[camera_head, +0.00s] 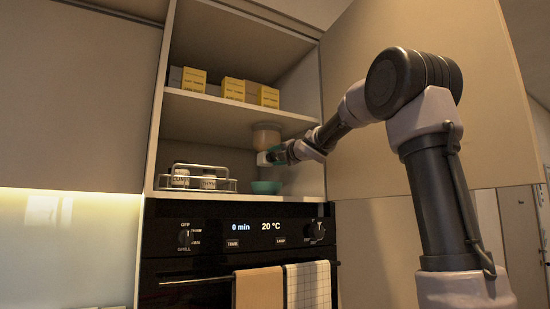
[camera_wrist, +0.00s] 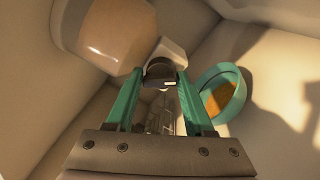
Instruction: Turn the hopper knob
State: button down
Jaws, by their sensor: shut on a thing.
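The hopper (camera_head: 266,138) is a pale, tan-filled container under the middle shelf of the open cabinet. In the wrist view the hopper (camera_wrist: 112,30) fills the upper left, with a white block at its lower end. The dark round hopper knob (camera_wrist: 160,70) sits on that block, between the tips of my teal fingers. My gripper (camera_wrist: 160,82) is shut on the knob; in the head view my gripper (camera_head: 272,157) reaches in from the right and hides the knob. A teal bowl (camera_head: 266,187) stands below. In the wrist view the bowl (camera_wrist: 236,77) shows orange-brown contents.
A wire rack (camera_head: 228,184) with jars stands left of the bowl. Yellow boxes (camera_head: 233,88) stand on the shelf (camera_head: 215,101) above. The cabinet's right wall is close to my gripper. An oven (camera_head: 180,265) with two hanging towels is below.

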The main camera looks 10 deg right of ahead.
jog(key=m, duration=0.4)
jog(key=shift+w+d+f, duration=0.1)
jog(key=shift+f, duration=0.15)
jog(key=shift+f+m+h, duration=0.1)
jog(key=shift+m+h, duration=0.3)
jog(key=shift+m, duration=1.7)
jog(key=shift+c, duration=1.8)
grip_release()
jog(key=shift+r+t, duration=0.3)
jog(key=shift+r, duration=0.1)
